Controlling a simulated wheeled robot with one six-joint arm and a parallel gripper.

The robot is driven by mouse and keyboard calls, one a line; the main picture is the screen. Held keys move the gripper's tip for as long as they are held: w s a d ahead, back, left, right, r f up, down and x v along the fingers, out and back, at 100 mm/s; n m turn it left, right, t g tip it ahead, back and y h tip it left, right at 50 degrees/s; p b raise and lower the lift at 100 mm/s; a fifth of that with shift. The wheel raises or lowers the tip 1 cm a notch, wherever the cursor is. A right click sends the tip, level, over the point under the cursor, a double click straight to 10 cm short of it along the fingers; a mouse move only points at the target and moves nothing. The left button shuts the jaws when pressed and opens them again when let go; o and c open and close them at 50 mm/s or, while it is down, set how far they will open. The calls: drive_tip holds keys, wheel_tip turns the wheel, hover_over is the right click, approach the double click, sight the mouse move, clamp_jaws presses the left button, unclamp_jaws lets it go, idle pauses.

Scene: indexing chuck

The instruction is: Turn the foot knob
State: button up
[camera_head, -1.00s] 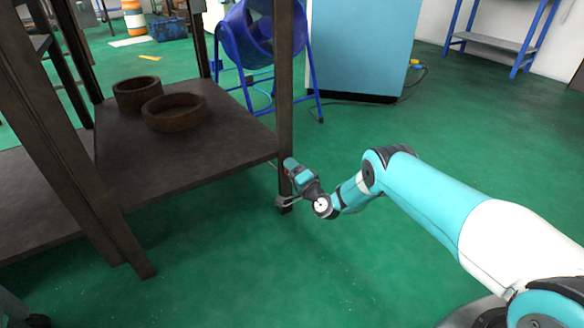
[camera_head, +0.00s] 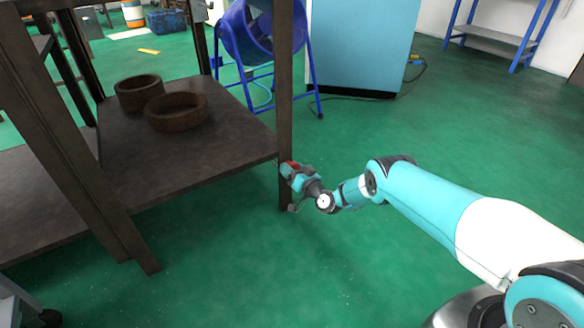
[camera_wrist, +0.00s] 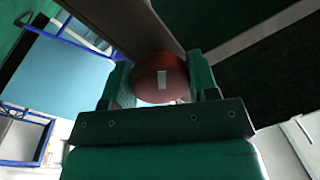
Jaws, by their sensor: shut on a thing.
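The foot knob is a round red knob with a pale rectangular mark, seen in the wrist view (camera_wrist: 148,84) beside the dark table leg. In the head view only a small bit of red shows at the leg, mostly covered by my gripper (camera_head: 287,174). In the wrist view the green fingers of my gripper (camera_wrist: 161,88) stand on both sides of the knob and are shut on it. The pale mark sits near the middle of the knob's face, upright in that view.
The dark table (camera_head: 215,150) carries two brown rings (camera_head: 177,122) on its lower shelf. Its leg (camera_head: 285,100) stands right beside my gripper. A blue drum stand (camera_head: 312,72) and a light blue cabinet (camera_head: 360,40) are behind. The green floor to the right is clear.

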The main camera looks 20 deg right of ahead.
drive_tip(key=shift+n, duration=0.6)
drive_tip(key=o, duration=0.9)
drive_tip(key=shift+s, duration=0.1)
drive_tip(key=shift+s+d+r+p, duration=0.1)
drive_tip(key=shift+s+d+p, duration=0.2)
drive_tip(key=shift+p, duration=0.35)
drive_tip(key=p+v, duration=1)
drive_tip(key=v, duration=0.6)
drive_tip(key=shift+s, duration=0.25)
drive_tip(key=shift+r, duration=0.1)
